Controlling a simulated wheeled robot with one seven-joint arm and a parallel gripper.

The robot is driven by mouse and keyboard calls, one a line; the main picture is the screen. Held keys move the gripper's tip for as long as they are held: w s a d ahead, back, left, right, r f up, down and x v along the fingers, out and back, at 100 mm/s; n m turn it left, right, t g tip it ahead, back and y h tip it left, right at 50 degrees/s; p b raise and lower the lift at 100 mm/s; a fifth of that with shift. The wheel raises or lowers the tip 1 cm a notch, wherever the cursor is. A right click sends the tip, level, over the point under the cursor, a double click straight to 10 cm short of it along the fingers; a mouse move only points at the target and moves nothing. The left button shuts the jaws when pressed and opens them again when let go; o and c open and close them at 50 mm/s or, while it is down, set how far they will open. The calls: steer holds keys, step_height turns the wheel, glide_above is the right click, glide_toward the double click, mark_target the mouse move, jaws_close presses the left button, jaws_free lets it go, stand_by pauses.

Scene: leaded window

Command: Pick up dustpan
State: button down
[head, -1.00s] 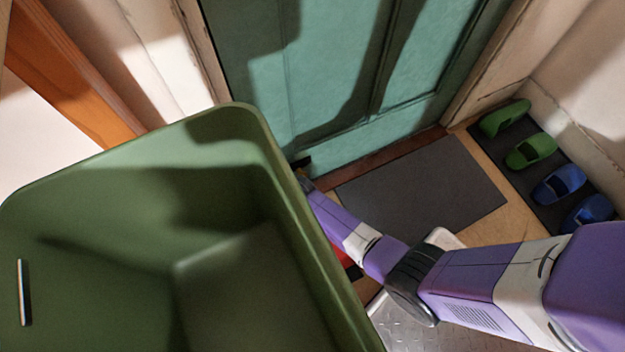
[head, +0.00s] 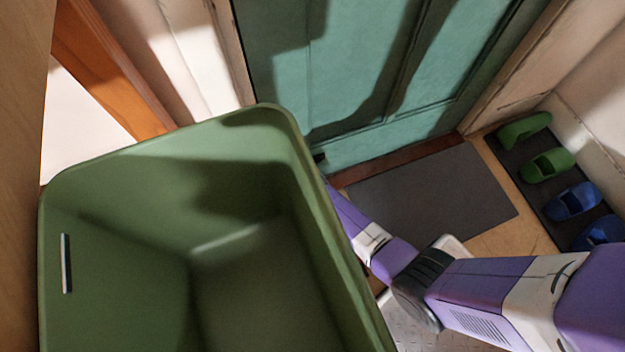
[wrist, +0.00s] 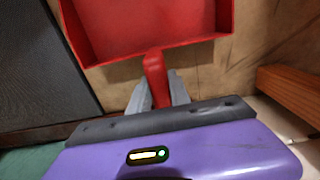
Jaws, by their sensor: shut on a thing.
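The red dustpan (wrist: 150,30) is in the wrist view, its pan at the top and its handle (wrist: 156,80) pointing down toward my gripper. My gripper (wrist: 157,90) is shut on the handle, with one grey finger on each side of it. In the head view the dustpan and my gripper's fingers are hidden behind the green bin, and only my purple arm shows reaching past the bin's right side.
A large open green bin (head: 70,190) fills the left of the head view. Behind it are a teal door (head: 340,70) and a dark mat (head: 430,195). Green and blue clogs (head: 549,165) stand on a dark strip at right. A wooden piece (wrist: 290,95) lies right in the wrist view.

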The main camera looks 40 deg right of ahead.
step_height(320, 180, up, 29)
steer(key=g+p, duration=0.1)
steer(key=p, duration=2)
steer(key=shift+g+y, duration=0.3)
steer(key=shift+g, duration=0.1)
steer(key=shift+f, duration=0.1)
